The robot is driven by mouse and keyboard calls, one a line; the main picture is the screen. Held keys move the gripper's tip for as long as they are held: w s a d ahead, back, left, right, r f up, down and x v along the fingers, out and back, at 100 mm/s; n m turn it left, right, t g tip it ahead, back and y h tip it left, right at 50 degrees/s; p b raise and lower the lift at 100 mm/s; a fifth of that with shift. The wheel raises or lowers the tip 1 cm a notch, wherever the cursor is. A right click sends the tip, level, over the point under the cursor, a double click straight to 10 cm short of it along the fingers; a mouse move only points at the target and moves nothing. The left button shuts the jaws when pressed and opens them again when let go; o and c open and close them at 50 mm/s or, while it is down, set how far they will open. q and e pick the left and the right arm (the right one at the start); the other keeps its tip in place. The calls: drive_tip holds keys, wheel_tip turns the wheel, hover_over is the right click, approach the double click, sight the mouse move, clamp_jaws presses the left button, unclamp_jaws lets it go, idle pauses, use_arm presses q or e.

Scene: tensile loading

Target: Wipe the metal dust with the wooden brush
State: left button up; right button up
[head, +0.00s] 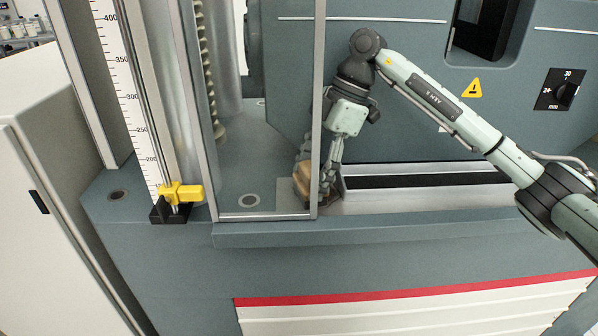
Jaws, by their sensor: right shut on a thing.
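My right gripper (328,182) reaches down behind the edge of the clear guard frame, near the machine's base. It is shut on the wooden brush (303,180), whose brown body shows just left of the fingers, low over the machine bed. The frame's upright post partly covers the brush and the gripper. I cannot make out the bristles clearly or tell whether they touch the bed. No metal dust can be told apart at this size. My left gripper is not in view.
The guard's metal frame (318,120) stands close beside my right gripper. A ruler scale (130,100) with a yellow clamp (180,194) stands at the left. A dark slot (430,181) runs along the bed to the right. A dark knob (563,90) sits on the back panel.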

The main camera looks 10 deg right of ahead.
sight(343, 185)
drive_tip(key=shift+s+d+f, duration=0.1)
drive_tip(key=shift+s+d, duration=0.15)
drive_tip(key=shift+d, duration=1)
drive_tip(key=shift+s+d+f, duration=0.1)
drive_tip(key=shift+s+d, duration=0.2)
drive_tip(key=shift+d, duration=0.9)
drive_tip(key=shift+s+d+f, duration=0.1)
drive_tip(key=shift+s+d, duration=0.15)
drive_tip(key=shift+d, duration=1)
drive_tip(key=shift+a, duration=0.1)
drive_tip(key=shift+w+a+r, duration=0.1)
drive_tip(key=shift+w+a, duration=0.15)
drive_tip(key=shift+a, duration=0.95)
drive_tip(key=shift+w+a+r, duration=0.1)
drive_tip(key=shift+w+a, duration=0.2)
drive_tip(key=shift+a, duration=0.95)
drive_tip(key=shift+w+a+r, duration=0.1)
drive_tip(key=shift+w+a, duration=0.15)
drive_tip(key=shift+a, duration=0.95)
